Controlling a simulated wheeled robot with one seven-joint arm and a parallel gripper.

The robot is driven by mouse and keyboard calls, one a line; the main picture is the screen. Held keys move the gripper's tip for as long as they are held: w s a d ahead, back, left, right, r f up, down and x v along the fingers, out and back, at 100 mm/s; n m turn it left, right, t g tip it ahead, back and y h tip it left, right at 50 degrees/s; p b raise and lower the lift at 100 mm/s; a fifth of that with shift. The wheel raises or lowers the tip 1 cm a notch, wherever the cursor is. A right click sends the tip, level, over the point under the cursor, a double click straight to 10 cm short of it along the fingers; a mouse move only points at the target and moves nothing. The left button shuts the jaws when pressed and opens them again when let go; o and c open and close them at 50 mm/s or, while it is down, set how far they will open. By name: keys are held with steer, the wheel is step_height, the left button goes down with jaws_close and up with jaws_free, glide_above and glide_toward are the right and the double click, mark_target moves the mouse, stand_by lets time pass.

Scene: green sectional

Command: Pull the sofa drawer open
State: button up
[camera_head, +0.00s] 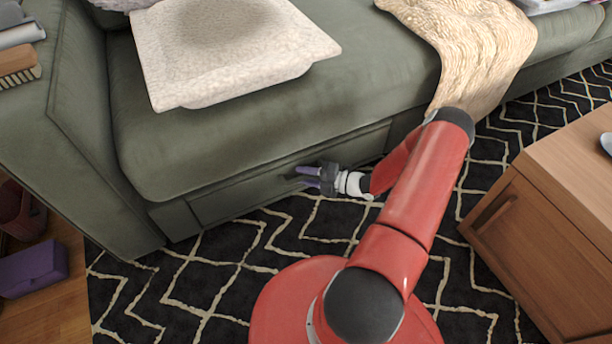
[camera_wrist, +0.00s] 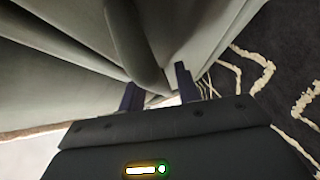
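The sofa drawer (camera_head: 240,195) is a long green front under the seat of the green sofa (camera_head: 200,145). It looks shut, flush with the sofa base. My gripper (camera_head: 302,176) is at the drawer front, low above the rug, with its dark purple fingers pointing at it. In the wrist view my gripper (camera_wrist: 158,82) has its fingers apart. A curved grey-green handle (camera_wrist: 128,45) runs down between them. I cannot tell whether either finger touches the handle. In the head view the handle is mostly hidden by the gripper.
A wooden cabinet (camera_head: 545,225) stands on the right, near my arm. A patterned black rug (camera_head: 215,270) covers the floor before the drawer, and the strip left of my gripper is clear. A purple box (camera_head: 32,270) is at lower left. A cushion (camera_head: 225,45) and blanket (camera_head: 475,45) lie on the sofa.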

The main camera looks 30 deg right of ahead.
jaws_close()
steer(key=shift+s, duration=0.15)
